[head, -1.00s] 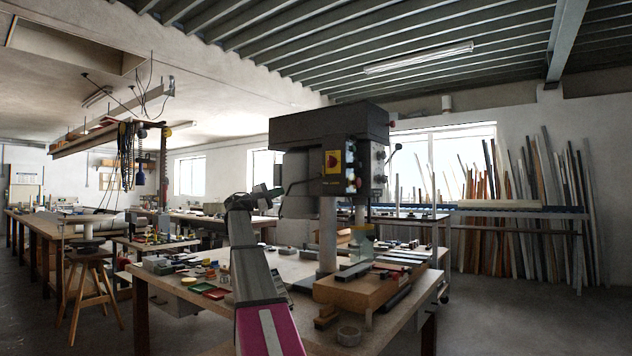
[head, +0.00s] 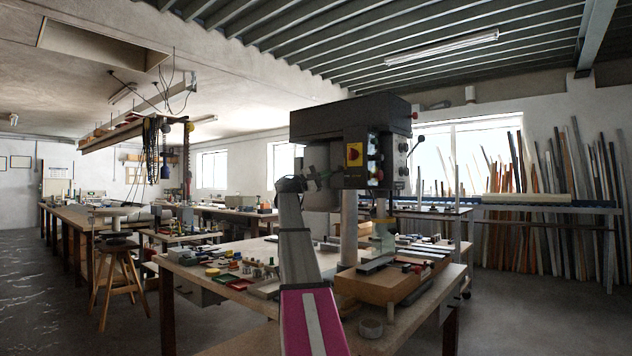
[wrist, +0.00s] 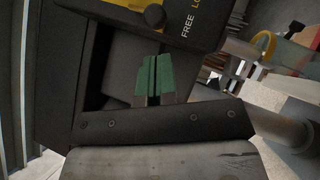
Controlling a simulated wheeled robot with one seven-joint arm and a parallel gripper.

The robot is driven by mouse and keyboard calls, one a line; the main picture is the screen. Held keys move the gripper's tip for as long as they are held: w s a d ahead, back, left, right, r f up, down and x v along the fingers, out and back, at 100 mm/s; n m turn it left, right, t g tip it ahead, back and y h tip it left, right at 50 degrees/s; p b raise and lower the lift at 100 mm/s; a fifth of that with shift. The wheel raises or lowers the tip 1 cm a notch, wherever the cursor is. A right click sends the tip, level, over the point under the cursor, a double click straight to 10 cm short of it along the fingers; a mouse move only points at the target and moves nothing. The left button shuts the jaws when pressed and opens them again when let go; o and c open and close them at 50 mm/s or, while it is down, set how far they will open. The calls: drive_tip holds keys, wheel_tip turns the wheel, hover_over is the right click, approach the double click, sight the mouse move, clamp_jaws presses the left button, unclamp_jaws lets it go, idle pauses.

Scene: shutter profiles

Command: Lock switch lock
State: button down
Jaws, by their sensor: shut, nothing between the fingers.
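The drill press head (head: 352,125) is a dark box on a column above the bench. The switch lock is a yellow plate with a red knob (head: 354,154) on its front face. In the wrist view the yellow plate (wrist: 120,8) is cut off by the top edge, with a dark round knob (wrist: 155,15) on it and the word "FREE" printed beside it. My gripper (head: 326,177) is just left of the box, below the plate's level. In the wrist view its green-padded fingers (wrist: 153,78) are together and empty, pointing toward the panel. I cannot tell whether they touch it.
The workbench (head: 225,285) carries small parts and tools. A wooden block (head: 385,285) with metal pieces stands beside the drill column. A stool (head: 120,270) is at left. Long profiles (head: 560,200) lean on the right wall. The floor at left is open.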

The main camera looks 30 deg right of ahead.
drive_tip(key=shift+s+d+r, duration=0.25)
drive_tip(key=shift+s+r, duration=0.05)
drive_tip(key=shift+s, duration=0.2)
drive_tip(key=shift+s+d+r, duration=0.25)
drive_tip(key=shift+s, duration=0.25)
drive_tip(key=shift+s, duration=0.1)
drive_tip(key=s, duration=0.1)
drive_tip(key=s+d, duration=0.1)
drive_tip(key=shift+s, duration=0.4)
drive_tip(key=shift+w+d+f, duration=0.1)
